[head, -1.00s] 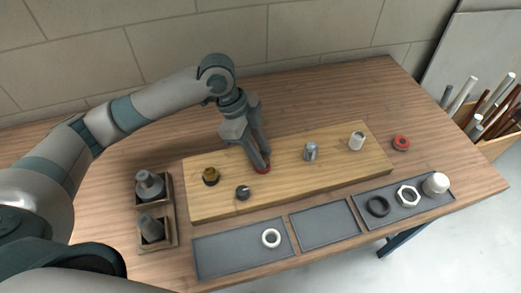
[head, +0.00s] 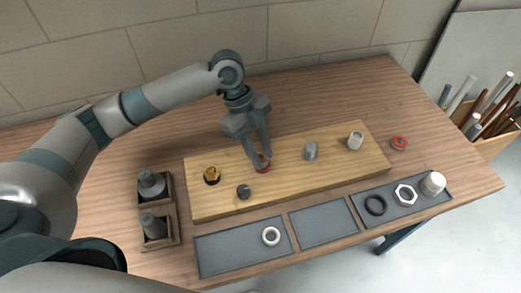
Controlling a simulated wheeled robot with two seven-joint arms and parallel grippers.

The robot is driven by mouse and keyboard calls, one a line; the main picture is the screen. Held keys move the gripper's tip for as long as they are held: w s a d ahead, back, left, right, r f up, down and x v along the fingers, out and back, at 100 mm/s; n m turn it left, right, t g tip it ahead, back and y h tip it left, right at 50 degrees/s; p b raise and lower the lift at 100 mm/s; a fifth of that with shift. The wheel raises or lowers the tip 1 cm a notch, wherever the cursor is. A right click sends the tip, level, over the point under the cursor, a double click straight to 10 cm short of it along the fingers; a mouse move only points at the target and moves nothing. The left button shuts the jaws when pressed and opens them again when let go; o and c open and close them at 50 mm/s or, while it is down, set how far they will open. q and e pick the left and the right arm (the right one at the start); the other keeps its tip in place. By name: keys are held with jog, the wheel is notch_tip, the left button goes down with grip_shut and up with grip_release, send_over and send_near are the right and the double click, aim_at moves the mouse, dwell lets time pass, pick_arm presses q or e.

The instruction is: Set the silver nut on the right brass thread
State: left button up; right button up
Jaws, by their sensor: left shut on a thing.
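The silver nut (head: 406,195), a pale hexagonal ring, lies flat in the right grey tray at the front right. My left gripper (head: 260,165) points down at the middle of the wooden board. Its fingers are shut on a red ring (head: 263,169) low at the board. A bit of brass (head: 262,157) shows between the fingers, just above the red ring; this looks like the right brass thread, mostly hidden by the fingers. Another brass thread (head: 212,175) stands uncovered at the board's left end. My right gripper is not in view.
The board (head: 300,190) also carries a dark fitting (head: 243,192), a grey post (head: 310,151) and a pale post (head: 355,140). A white ring (head: 271,236), a black ring (head: 375,205) and a white cap (head: 433,183) lie in trays. Another red ring (head: 399,143) is right of the board.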

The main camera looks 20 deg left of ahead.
pick_arm(q)
jog(key=shift+m, duration=0.3)
jog(key=o, duration=2)
jog(key=shift+c, duration=0.2)
jog(key=shift+r+p, duration=2.5)
jog(key=shift+p, duration=0.1)
jog(key=shift+f, duration=0.1)
